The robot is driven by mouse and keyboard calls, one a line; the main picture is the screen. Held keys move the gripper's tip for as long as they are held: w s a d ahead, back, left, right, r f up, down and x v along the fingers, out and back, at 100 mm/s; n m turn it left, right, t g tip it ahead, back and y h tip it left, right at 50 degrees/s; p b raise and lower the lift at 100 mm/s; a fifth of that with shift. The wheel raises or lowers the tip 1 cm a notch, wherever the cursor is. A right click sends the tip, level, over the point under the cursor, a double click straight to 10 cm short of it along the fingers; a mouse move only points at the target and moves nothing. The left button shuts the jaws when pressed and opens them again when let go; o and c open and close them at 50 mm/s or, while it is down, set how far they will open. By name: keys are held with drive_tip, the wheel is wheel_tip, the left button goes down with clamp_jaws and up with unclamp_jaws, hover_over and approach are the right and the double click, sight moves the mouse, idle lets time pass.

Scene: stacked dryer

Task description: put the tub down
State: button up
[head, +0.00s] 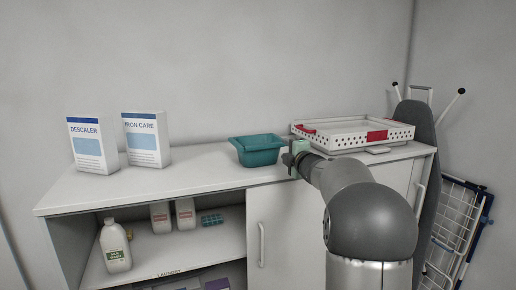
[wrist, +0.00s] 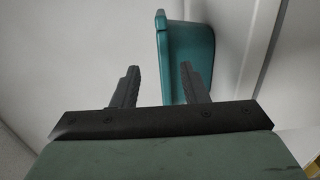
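The teal tub (head: 258,152) sits upright on the white cabinet top (head: 190,172), near its middle, and looks empty from what shows of its inside. My gripper (head: 289,159) is at the tub's right front side. In the wrist view my gripper (wrist: 160,70) has its two fingers well apart. The tub (wrist: 187,50) shows beyond them, with its edge between the fingers and the right finger overlapping its side. The left finger is clear of the tub. I cannot tell whether the right finger touches it.
A white perforated tray (head: 352,138) with red parts stands right of the tub. Descaler (head: 93,145) and Iron Care (head: 146,139) boxes stand at the left. The counter between the boxes and tub is clear. An ironing board (head: 424,150) leans at the right.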

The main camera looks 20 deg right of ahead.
sight(278, 146)
drive_tip(key=shift+w+d+f+p, duration=0.15)
drive_tip(key=shift+w+p, duration=0.35)
drive_tip(key=shift+w, duration=0.85)
drive_tip(key=shift+w+f+p, duration=0.1)
drive_tip(key=shift+w+p, duration=0.4)
drive_tip(key=shift+w, duration=0.85)
clamp_jaws()
